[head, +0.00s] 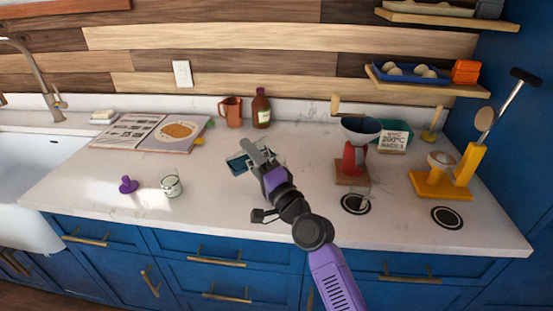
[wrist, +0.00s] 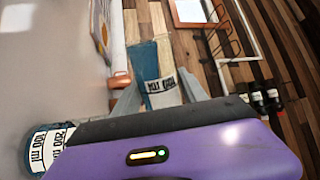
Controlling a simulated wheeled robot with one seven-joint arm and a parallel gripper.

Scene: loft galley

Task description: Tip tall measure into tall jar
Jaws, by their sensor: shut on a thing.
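My gripper (head: 262,157) is shut on the tall measure (head: 238,164), a teal-blue vessel, above the middle of the counter. In the wrist view, the measure (wrist: 145,60) sits between my fingers (wrist: 160,98) with a white label marked in ml. It appears tipped well over toward its side; its mouth and contents cannot be made out. The jar (head: 171,184), a clear glass with a pale label, stands upright on the counter to the left of my gripper. A labelled glass, apparently this jar (wrist: 48,145), shows partly at the lower left of the wrist view.
A purple knobbed piece (head: 127,185) stands left of the jar. An open book (head: 150,132), copper jug (head: 231,112) and brown bottle (head: 261,108) are behind. Counter between jar and gripper is clear.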

